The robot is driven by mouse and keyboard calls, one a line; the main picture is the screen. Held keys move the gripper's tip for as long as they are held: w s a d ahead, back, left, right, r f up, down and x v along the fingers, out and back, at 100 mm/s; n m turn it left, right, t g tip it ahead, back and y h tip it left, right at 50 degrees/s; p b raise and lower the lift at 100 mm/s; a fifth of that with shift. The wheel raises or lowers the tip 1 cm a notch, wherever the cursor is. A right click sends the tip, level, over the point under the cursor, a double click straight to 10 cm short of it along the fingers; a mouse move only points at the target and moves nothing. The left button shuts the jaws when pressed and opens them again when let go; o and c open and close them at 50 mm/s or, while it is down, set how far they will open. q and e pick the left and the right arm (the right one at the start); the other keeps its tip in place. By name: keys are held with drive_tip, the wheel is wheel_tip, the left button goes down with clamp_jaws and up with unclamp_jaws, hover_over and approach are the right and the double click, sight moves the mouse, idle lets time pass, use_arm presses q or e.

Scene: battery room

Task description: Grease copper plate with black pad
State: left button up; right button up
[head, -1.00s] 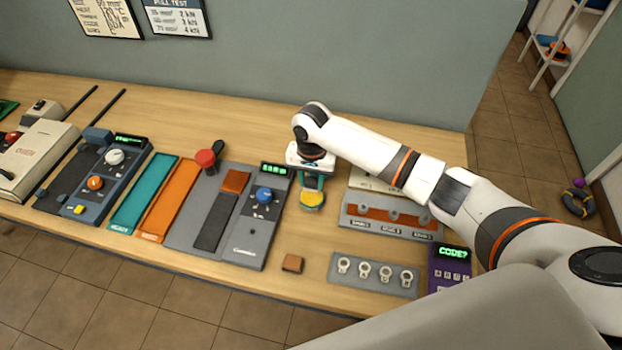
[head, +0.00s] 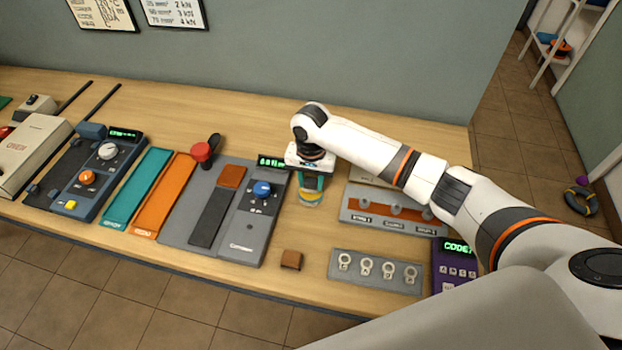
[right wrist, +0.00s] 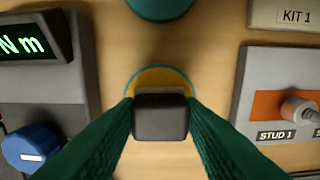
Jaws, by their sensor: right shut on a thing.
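My right gripper (head: 312,183) points down over the bench and also shows in the right wrist view (right wrist: 160,117). Its green fingers are shut on the black pad (right wrist: 160,118). The pad is directly above a round yellow dish with a teal rim (right wrist: 159,77), which also shows in the head view (head: 311,198). The pad hides part of the dish, and I cannot tell if they touch. To the right, a copper-coloured strip (right wrist: 263,106) lies on a grey stud board (head: 352,213). My left gripper is not in view.
A grey device with a blue knob (head: 263,189) stands close left of the gripper. A small brown block (head: 291,260) lies near the front edge. A grey board with several rings (head: 376,281) and a purple keypad (head: 453,272) are at front right. Bench behind the gripper is clear.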

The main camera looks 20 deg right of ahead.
sight(311, 181)
drive_tip(key=shift+f, duration=0.5)
idle(0.5)
drive_tip(key=shift+s+f+p, duration=0.1)
drive_tip(key=shift+s+p, duration=0.05)
drive_tip(key=shift+p, duration=0.3)
idle(2.0)
wheel_tip(311, 181, up, 7)
drive_tip(key=p, duration=0.8)
drive_tip(key=shift+p, duration=0.4)
idle(0.5)
